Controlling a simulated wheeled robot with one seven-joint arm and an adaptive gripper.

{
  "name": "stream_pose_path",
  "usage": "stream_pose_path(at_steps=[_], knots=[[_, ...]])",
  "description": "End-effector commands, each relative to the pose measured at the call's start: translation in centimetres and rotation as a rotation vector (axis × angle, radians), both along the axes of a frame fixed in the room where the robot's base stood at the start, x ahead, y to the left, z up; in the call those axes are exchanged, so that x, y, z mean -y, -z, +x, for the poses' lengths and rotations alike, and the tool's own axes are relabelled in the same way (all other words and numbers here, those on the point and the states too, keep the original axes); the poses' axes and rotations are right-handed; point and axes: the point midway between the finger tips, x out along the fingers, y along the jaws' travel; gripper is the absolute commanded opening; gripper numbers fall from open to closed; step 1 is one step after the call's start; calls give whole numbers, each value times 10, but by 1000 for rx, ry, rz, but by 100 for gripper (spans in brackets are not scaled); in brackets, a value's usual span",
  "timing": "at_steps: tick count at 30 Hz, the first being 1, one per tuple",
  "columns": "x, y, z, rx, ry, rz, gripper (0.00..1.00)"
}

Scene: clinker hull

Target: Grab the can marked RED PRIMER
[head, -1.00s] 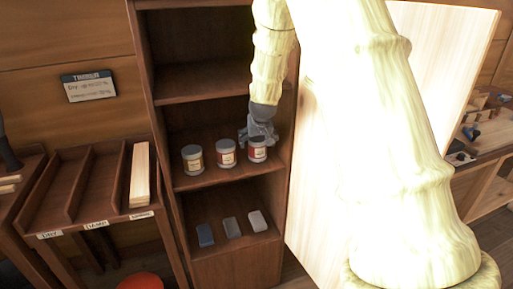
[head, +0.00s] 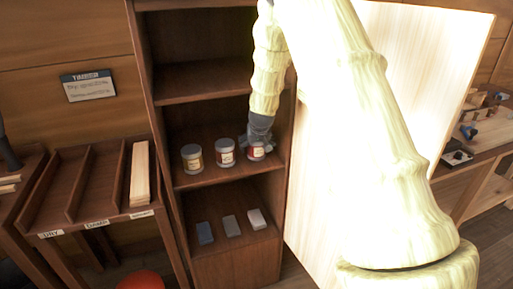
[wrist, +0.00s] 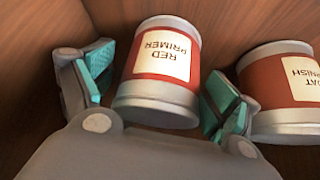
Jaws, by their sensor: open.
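The can marked RED PRIMER (wrist: 160,70) shows in the wrist view, with a red band, a white label and grey metal ends. In the head view it is the rightmost can (head: 256,153) on the middle shelf, partly hidden by my gripper. My gripper (wrist: 156,98) is open, with one teal-padded finger on each side of this can. The right finger is close to the can's lower edge; I cannot tell whether it touches. The left finger stands apart from it. In the head view my gripper (head: 257,141) is at the can.
A second red-banded can (wrist: 285,85), its label partly cut off, stands just right of my right finger. Two more cans (head: 192,158) (head: 225,153) stand left on the shelf (head: 210,178). Several blocks (head: 231,225) lie on the shelf below. The cabinet's right side wall (head: 285,150) is close to my gripper.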

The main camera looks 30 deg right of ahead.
Motion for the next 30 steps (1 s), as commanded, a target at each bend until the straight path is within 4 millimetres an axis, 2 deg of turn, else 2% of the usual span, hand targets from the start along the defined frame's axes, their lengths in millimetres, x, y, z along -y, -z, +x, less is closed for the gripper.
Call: stream_pose_path(at_steps=[1, 2, 11, 23, 30], knots=[[0, 0, 0, 0, 0, 0, 87], [0, 0, 0, 0, 0, 0, 82], [0, 0, 0, 0, 0, 0, 27], [-1, -5, 1, 0, -2, -1, 26], [-17, -6, -36, 0, -1, 0, 26]])
